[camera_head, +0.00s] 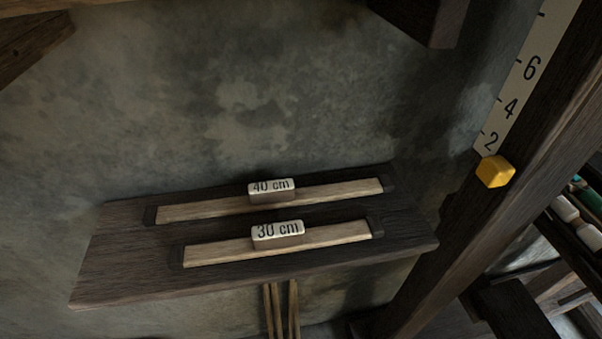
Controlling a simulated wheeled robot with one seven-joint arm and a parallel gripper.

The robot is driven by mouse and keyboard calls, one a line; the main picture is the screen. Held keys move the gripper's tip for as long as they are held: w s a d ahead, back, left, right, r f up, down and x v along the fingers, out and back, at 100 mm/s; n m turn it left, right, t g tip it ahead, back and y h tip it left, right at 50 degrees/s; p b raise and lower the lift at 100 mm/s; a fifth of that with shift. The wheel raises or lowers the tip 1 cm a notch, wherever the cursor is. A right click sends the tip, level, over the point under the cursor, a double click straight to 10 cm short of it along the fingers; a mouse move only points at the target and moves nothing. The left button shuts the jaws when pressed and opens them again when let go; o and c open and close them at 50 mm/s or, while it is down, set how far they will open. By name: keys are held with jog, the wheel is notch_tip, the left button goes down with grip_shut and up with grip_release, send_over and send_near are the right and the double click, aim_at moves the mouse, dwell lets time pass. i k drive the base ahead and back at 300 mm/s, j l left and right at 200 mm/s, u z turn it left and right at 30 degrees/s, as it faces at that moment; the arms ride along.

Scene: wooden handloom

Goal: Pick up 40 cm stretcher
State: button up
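The 40 cm stretcher (335,193) is a pale wooden bar with dark ends, lying on a dark wooden shelf (115,263) near the wall. A light block labelled "40 cm" (271,187) sits at its middle. A similar bar, the 30 cm stretcher (215,253), lies in front of it, nearer the shelf's front edge, with its own "30 cm" block (277,232). A strip of bare shelf separates the two bars. My gripper is not in view.
A dark slanted post (455,215) with a numbered scale (524,80) and a yellow block (495,172) stands to the right of the shelf. Dark beams overhang at top left (30,45) and top right (425,18). Thin sticks (281,310) stand below the shelf.

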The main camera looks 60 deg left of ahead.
aim_at(276, 194)
jog(key=u, duration=0.4)
jog(key=l+u, duration=0.1)
jog(key=u, duration=0.25)
jog(key=k+u, duration=0.1)
jog(key=u, duration=0.65)
jog(key=k, duration=0.05)
